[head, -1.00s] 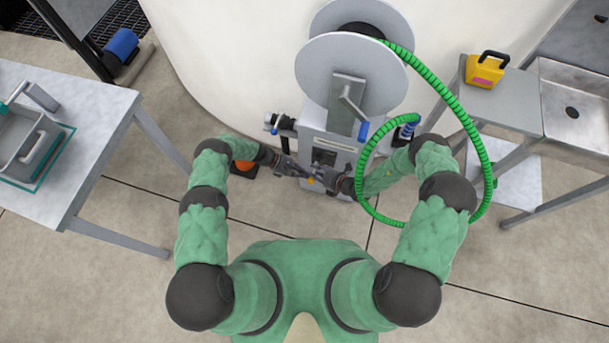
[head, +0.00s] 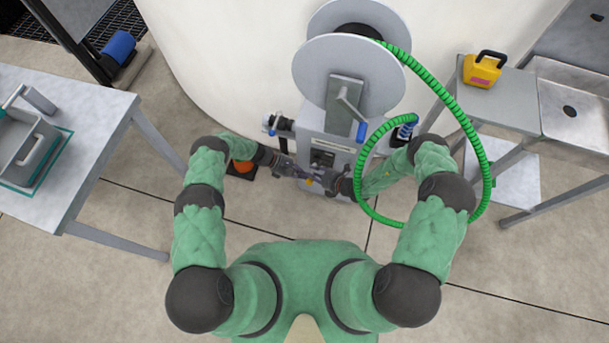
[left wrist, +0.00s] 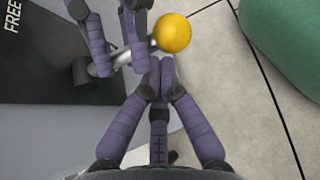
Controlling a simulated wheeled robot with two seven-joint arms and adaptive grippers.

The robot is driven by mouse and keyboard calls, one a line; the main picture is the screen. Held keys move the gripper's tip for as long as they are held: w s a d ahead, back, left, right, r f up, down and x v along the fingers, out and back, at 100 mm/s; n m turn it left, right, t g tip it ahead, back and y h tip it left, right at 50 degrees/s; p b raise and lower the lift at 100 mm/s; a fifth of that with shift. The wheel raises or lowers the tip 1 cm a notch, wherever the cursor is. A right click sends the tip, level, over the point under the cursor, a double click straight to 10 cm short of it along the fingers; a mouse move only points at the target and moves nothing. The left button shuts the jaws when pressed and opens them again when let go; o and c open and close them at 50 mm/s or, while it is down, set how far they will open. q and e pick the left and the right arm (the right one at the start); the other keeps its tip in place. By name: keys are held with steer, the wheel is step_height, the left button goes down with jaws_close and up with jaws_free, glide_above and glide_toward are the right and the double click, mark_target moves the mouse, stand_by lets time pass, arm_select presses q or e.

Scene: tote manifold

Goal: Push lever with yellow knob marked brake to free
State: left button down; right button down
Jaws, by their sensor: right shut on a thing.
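The lever's yellow knob (left wrist: 173,33) sits at the end of a grey bar (left wrist: 103,68) in the left wrist view. It is a small yellow spot between my grippers in the head view (head: 309,182). The dark plate (left wrist: 45,60) behind the bar reads FREE at its top left. My right gripper (left wrist: 118,55) is shut on the lever bar, its fingers on either side of it. It also shows in the head view (head: 322,180). My left gripper (left wrist: 160,72) has its fingertips together just below the knob, with nothing visible between them. The lever's pivot is hard to make out.
The grey reel stand (head: 327,125) carries large discs (head: 340,75) and a crank with a blue handle. A green hose (head: 465,130) loops around my right forearm. Tables stand left (head: 95,150) and right (head: 510,105). An orange object (head: 243,166) lies by my left forearm.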

steer(key=c, duration=1.1)
jaws_free()
steer(key=shift+w+d+f, duration=0.1)
steer(key=shift+f, duration=0.05)
arm_select(q)
steer(key=shift+w+d+r, duration=0.1)
steer(key=shift+w+r, duration=0.05)
steer(key=shift+r, duration=0.45)
arm_select(e)
steer(key=shift+s+f, duration=0.1)
steer(key=shift+s, duration=0.1)
arm_select(q)
steer(key=shift+w, duration=0.1)
arm_select(e)
steer(key=shift+s, duration=0.1)
